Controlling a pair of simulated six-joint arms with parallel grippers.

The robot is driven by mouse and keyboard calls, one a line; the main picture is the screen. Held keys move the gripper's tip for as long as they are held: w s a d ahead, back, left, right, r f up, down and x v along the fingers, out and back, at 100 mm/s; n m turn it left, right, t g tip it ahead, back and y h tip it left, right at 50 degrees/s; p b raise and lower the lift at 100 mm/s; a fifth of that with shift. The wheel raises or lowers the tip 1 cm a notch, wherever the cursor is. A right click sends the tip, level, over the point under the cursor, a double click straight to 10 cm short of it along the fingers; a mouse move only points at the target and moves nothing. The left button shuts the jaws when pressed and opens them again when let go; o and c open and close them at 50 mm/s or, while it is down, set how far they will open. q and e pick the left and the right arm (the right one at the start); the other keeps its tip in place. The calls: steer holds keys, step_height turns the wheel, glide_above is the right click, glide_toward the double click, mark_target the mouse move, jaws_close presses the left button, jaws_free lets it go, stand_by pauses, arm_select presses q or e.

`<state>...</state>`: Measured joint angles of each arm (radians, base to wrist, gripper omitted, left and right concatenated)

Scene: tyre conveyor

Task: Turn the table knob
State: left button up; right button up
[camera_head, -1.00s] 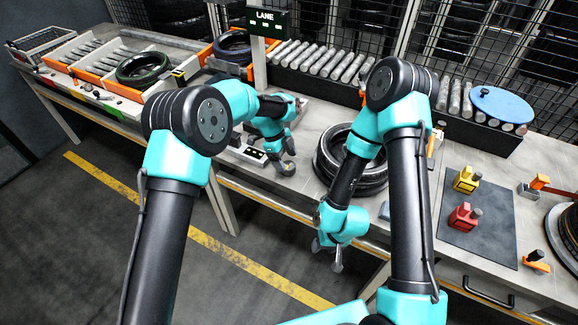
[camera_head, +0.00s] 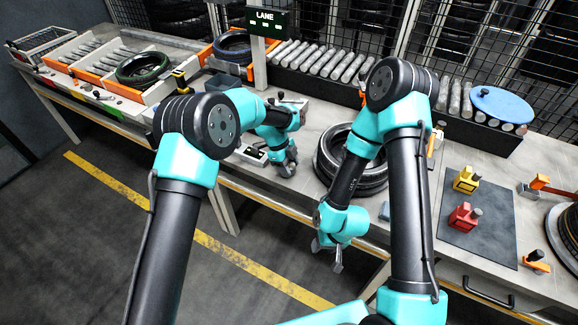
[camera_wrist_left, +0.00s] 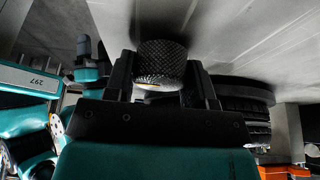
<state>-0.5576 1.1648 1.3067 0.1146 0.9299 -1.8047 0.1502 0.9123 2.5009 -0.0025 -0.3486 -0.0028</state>
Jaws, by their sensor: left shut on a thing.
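The table knob (camera_wrist_left: 162,62) is a dark, knurled cylinder in the left wrist view, between the two black fingers of my left gripper (camera_wrist_left: 163,84). The gripper is shut on it. In the head view my left gripper (camera_head: 287,169) is low at the tabletop, near the front edge and left of the stacked tyres; it mostly hides the knob there. My right gripper (camera_head: 327,255) hangs in front of the table edge, with its fingers apart and nothing between them.
Stacked black tyres (camera_head: 352,165) lie just right of my left gripper. A dark mat (camera_head: 490,225) with a yellow block (camera_head: 466,180) and a red block (camera_head: 463,216) lies at the right. A roller conveyor (camera_head: 320,60) runs behind, beside the LANE sign (camera_head: 265,20).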

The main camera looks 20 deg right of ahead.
arm_select(q)
steer(key=shift+c, duration=1.2)
steer(key=shift+n, duration=0.4)
steer(key=n+t, duration=0.1)
steer(key=n, duration=0.1)
steer(key=n+t, duration=0.1)
steer(key=n, duration=0.2)
steer(key=shift+h, duration=0.4)
steer(key=n+t, duration=0.1)
steer(key=n, duration=0.3)
steer(key=shift+t, duration=0.3)
steer(key=shift+n+t, duration=0.7)
steer(key=shift+n, duration=0.9)
steer(key=shift+n, duration=0.5)
steer(key=o, duration=0.9)
